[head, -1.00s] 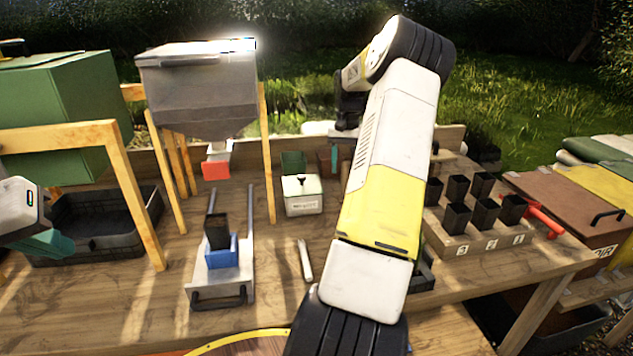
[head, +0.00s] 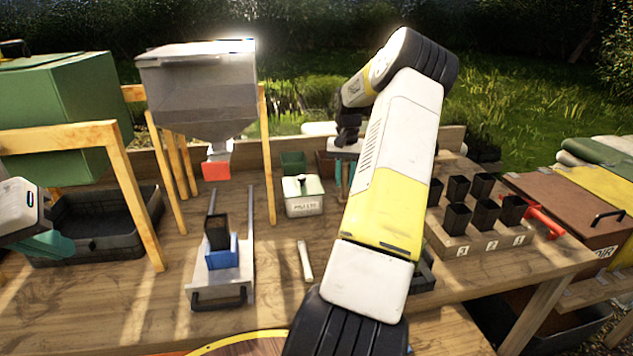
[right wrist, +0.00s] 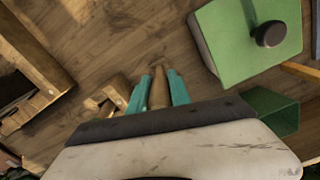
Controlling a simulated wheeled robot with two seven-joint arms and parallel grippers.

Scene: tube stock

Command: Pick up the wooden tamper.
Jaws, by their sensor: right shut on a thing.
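The wooden tamper (right wrist: 157,88) shows as a brown, rounded wooden piece between the teal fingers of my right gripper (right wrist: 158,93) in the right wrist view. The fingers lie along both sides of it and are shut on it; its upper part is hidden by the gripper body. In the head view my right gripper (head: 345,175) is at the back of the bench, right of the white lidded box, partly hidden by my arm. My left gripper (head: 45,244) is at the far left edge, near the black tray; its opening is not clear.
Close by stand the lidded box (head: 303,197) and a green open pot (head: 293,163). A wooden block (right wrist: 108,98) lies left of the fingers. A hopper (head: 198,90) on wooden legs stands left. Black tubes in a numbered rack (head: 480,243) stand right. Bare bench shows at front left.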

